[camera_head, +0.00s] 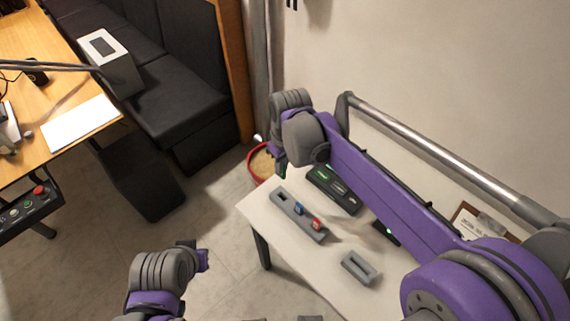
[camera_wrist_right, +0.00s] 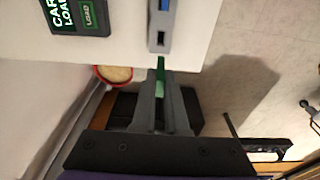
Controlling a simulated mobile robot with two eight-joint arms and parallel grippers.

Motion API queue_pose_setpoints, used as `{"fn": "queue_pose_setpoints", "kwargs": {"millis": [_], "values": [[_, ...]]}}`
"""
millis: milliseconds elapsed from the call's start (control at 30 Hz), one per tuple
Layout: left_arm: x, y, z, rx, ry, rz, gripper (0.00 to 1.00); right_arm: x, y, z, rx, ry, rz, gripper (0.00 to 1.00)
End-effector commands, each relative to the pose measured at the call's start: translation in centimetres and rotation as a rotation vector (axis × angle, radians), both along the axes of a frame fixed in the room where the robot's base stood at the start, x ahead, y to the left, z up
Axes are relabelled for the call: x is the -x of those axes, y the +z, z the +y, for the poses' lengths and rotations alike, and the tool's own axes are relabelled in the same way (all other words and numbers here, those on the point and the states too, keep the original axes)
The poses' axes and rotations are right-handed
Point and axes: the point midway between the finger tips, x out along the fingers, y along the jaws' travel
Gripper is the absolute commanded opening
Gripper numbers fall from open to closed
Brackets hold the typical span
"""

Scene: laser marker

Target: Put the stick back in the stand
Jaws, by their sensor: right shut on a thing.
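The stand (camera_head: 306,228) is a grey bar on the white table, with a blue stick (camera_head: 298,209) and a red stick (camera_head: 316,223) in it. The slot at its far left end is empty; that dark slot also shows in the right wrist view on the stand (camera_wrist_right: 160,49). My right gripper (camera_head: 279,164) is just off the table edge beyond that end. In the right wrist view my right gripper (camera_wrist_right: 161,90) is shut on a green stick (camera_wrist_right: 160,66), whose tip shows just short of the stand's end. The stick's height cannot be told.
A black device with a green label (camera_head: 334,188) lies behind the stand, and a grey slotted block (camera_head: 360,268) lies in front on the white table (camera_head: 290,263). A red-rimmed bin (camera_head: 252,169) stands beyond the table.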

Motion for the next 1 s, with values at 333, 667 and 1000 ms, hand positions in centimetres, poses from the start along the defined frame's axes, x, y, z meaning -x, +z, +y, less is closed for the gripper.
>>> {"fn": "queue_pose_setpoints", "kwargs": {"millis": [333,667,1000], "values": [[0.0,0.0,0.0,0.000,0.000,0.000,0.00,0.0,-0.1,0.0,0.000,0.000,0.000,0.00],[0.3,-1.3,0.0,0.000,0.000,0.005,0.00,0.0,-1.9,0.0,0.000,0.000,0.001,0.00],[0.5,-2.6,0.0,0.000,0.000,0.010,0.00,0.0,-3.9,0.0,0.000,-0.001,0.000,0.00]]}}
